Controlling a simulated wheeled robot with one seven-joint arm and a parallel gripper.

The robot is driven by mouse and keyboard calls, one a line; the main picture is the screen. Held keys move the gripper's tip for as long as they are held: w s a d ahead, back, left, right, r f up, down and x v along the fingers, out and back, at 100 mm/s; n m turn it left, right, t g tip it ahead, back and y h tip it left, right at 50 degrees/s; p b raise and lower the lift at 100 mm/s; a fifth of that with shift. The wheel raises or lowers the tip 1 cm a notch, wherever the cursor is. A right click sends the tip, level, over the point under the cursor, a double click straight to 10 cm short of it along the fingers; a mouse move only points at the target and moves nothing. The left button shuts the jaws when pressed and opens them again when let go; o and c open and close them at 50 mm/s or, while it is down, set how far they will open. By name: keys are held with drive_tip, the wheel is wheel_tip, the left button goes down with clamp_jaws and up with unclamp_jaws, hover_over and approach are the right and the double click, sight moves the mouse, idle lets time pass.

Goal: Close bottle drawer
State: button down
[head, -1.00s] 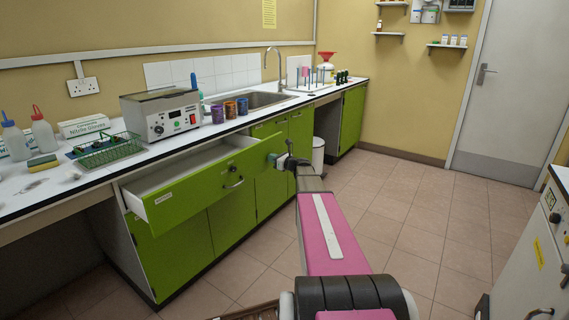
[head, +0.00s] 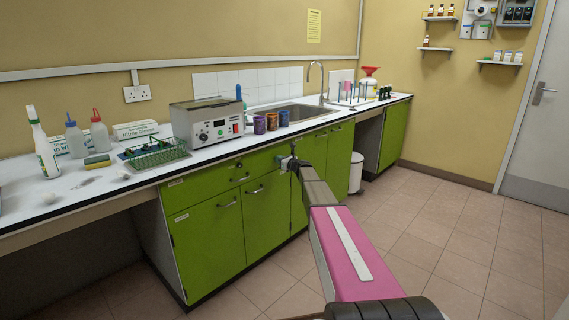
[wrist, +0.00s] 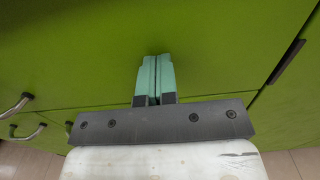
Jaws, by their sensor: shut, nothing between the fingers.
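The bottle drawer (head: 212,177) is the green front with a metal handle and a dark round knob, just under the worktop. In the head view its front looks flush with the cupboard, and no open inside shows. My gripper (head: 284,163) is at the right end of the drawer front in the head view. In the wrist view the teal fingers (wrist: 154,76) are together and empty, pointing at a green front. They are close to it; I cannot tell whether they touch.
Cupboard doors (head: 208,240) with metal handles stand below the drawer, and look shut. The worktop (head: 120,186) holds a grey heating bath (head: 208,122), a green wire rack (head: 155,154) and bottles. A white bin (head: 356,172) stands at the cupboard's far end. The tiled floor (head: 440,220) is clear.

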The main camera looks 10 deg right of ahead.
drive_tip(key=shift+w+a, duration=0.2)
drive_tip(key=shift+w, duration=0.15)
drive_tip(key=shift+w+r, duration=0.1)
drive_tip(key=v, duration=1.5)
drive_tip(key=s+a+f+n+g+h, duration=0.1)
drive_tip(key=s+a+f+n+g, duration=0.55)
drive_tip(key=s, duration=0.45)
drive_tip(key=s+a+f+n+g+h, duration=0.1)
drive_tip(key=s+a+f+n+g, duration=0.3)
drive_tip(key=s+a+n, duration=0.6)
drive_tip(key=s+d+f+n+g+h, duration=0.2)
drive_tip(key=s+n, duration=0.4)
drive_tip(key=s, duration=0.6)
drive_tip(key=s+d+f+n+g+h, duration=0.2)
drive_tip(key=s+f+n+h, duration=0.2)
drive_tip(key=s, duration=0.9)
drive_tip(key=n+h, duration=0.2)
drive_tip(key=shift+f+h, duration=0.2)
drive_tip(key=shift+h, duration=0.1)
